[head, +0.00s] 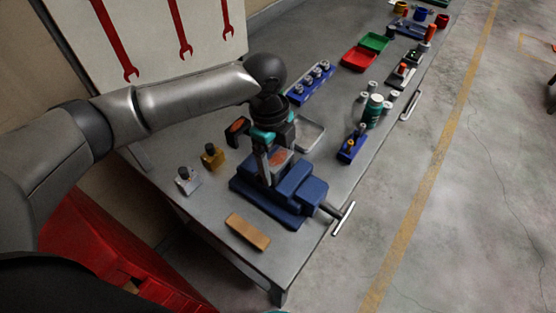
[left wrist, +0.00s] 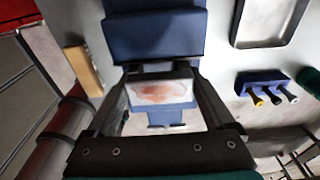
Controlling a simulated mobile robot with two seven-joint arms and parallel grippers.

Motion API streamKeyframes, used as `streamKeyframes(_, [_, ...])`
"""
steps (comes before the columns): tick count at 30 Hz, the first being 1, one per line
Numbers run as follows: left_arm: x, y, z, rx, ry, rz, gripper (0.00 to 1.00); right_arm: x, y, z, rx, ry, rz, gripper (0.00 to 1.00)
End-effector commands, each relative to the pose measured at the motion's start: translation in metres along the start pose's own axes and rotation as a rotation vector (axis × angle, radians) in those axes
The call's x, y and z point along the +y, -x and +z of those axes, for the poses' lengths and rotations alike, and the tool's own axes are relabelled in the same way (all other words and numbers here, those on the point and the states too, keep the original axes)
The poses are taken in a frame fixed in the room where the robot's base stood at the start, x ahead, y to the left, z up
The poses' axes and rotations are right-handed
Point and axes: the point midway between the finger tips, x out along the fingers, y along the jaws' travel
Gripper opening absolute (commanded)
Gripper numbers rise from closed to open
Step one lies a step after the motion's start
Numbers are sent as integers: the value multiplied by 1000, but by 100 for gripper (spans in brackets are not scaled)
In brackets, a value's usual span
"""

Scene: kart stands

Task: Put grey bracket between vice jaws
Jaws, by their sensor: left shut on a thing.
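My left gripper (head: 270,164) is at the blue vice (head: 303,187), with its fingers pointing down. In the left wrist view its fingers (left wrist: 160,88) are shut on the sides of the grey bracket (left wrist: 145,77), which has an orange-brown patch on its face. The bracket also shows in the head view (head: 288,153), partly hidden by the gripper. In the left wrist view a blue vice block (left wrist: 155,35) lies just beyond the bracket, and more blue shows below it. I cannot tell how deep the bracket is between the jaws. My right gripper is not in view.
A wooden block (head: 247,232) lies in front of the vice. A brass piece (head: 212,157) and a small grey piece (head: 187,181) stand to its left. A metal tray (head: 312,133) is behind; a blue tool holder (head: 352,147) is to the right. The vice handle (head: 343,219) overhangs the bench edge.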

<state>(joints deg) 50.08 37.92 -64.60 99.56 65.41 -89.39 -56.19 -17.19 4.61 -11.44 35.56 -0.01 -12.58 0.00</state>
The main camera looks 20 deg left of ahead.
Motion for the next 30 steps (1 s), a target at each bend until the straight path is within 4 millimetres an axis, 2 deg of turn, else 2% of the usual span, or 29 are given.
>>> streamKeyframes(3, [-1, -1, 0, 1, 0, -2, 0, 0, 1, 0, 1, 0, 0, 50])
streamKeyframes(4, [0, -2, 0, 0, 0, 0, 90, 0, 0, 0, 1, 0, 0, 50])
streamKeyframes(6, [0, -2, 0, 0, 0, 0, 97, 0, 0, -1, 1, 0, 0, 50])
streamKeyframes(7, [0, -2, 0, 0, 0, 0, 100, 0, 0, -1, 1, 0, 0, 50])
streamKeyframes(17, [0, 4, 0, 0, 0, -1, 100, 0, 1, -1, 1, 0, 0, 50])
streamKeyframes(20, [-1, 19, 0, 0, -1, -4, 100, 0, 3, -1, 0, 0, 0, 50])
streamKeyframes(30, [-1, 91, 0, -1, 1, -4, 100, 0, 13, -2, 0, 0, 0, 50])
